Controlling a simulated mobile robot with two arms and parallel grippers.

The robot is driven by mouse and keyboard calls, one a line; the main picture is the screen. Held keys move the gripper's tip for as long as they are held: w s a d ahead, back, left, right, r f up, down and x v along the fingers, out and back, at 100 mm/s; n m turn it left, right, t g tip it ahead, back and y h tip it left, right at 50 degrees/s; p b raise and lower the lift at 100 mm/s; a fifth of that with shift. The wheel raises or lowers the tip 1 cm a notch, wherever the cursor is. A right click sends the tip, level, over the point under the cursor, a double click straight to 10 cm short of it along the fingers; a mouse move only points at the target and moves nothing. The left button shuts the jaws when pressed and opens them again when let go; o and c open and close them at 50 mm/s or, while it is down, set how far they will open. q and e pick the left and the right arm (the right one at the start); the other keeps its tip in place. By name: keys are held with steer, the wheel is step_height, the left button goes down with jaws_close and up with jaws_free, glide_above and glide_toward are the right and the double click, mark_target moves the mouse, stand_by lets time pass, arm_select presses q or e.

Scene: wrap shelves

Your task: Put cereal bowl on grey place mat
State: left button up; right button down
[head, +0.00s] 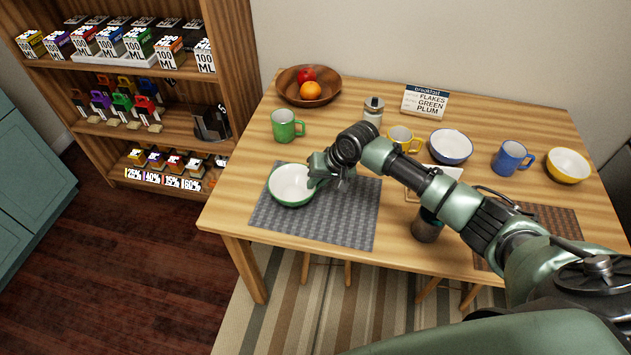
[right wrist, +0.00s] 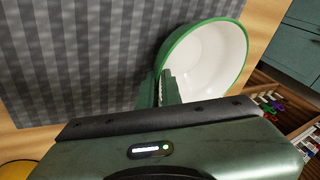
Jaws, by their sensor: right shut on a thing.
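The cereal bowl (head: 291,186) is white inside with a green rim and outside. In the head view it is over the left part of the grey place mat (head: 345,220). I cannot tell whether its base touches the mat. My right gripper (head: 318,178) is at the bowl's right side, shut on its rim. In the right wrist view the fingers (right wrist: 165,88) pinch the edge of the bowl (right wrist: 208,58), with the grey mat (right wrist: 80,60) beside it. My left gripper is not in view.
A green mug (head: 285,126) and a wooden fruit bowl (head: 308,88) stand behind the mat. A shaker, a yellow mug, a blue-rimmed bowl (head: 450,146), a blue mug (head: 511,158) and a yellow bowl (head: 568,165) stand further right. A brown mat (head: 545,222) lies at the right.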

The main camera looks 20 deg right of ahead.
steer(key=shift+f, duration=0.1)
steer(key=c, duration=1.6)
jaws_free()
steer(key=shift+r, duration=0.2)
steer(key=v, duration=1.2)
steer(key=shift+f, duration=0.1)
